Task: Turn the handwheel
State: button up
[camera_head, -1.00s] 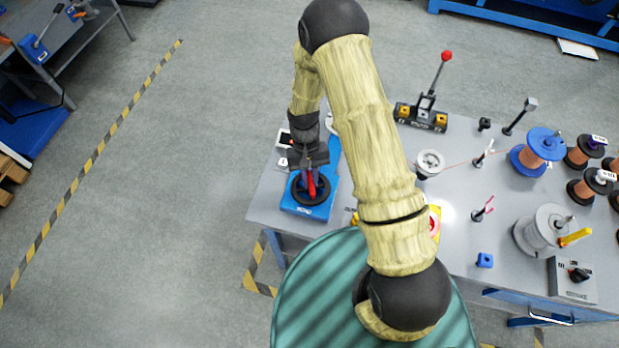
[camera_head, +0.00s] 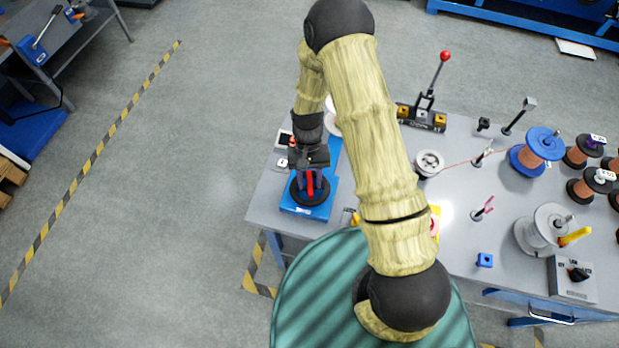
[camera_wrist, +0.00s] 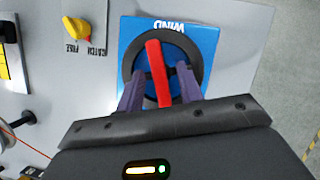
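The handwheel is a black ring (camera_head: 322,196) with a red bar across it, mounted on a blue base (camera_head: 290,207) at the table's left end. In the wrist view the handwheel (camera_wrist: 192,48) lies ahead of my gripper, and its red bar (camera_wrist: 157,70) runs nearly lengthwise, slightly tilted. My gripper (camera_wrist: 159,84) is open, with its purple fingers down on either side of the red bar. A gap shows between each finger and the bar. In the head view my gripper (camera_head: 309,176) is directly over the wheel and hides its far part.
A yellow knob (camera_wrist: 76,30) is beside the base in the wrist view. A red-knobbed lever (camera_head: 437,80), a white pulley (camera_head: 429,163), a blue spool (camera_head: 541,150) and a control box (camera_head: 572,278) stand farther right. Floor left of the table is clear.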

jog(key=b+v, duration=0.2)
jog(key=v, duration=1.5)
jog(key=shift+r, duration=0.25)
jog(key=s+d+r+t, duration=0.3)
jog(key=s+d, duration=0.3)
jog(key=s+d+r+t, duration=0.4)
jog(key=s+d, duration=0.1)
jog(key=s, duration=0.2)
jog(key=shift+s+d, duration=0.15)
jog(key=shift+d, duration=0.2)
jog(key=shift+d, duration=0.15)
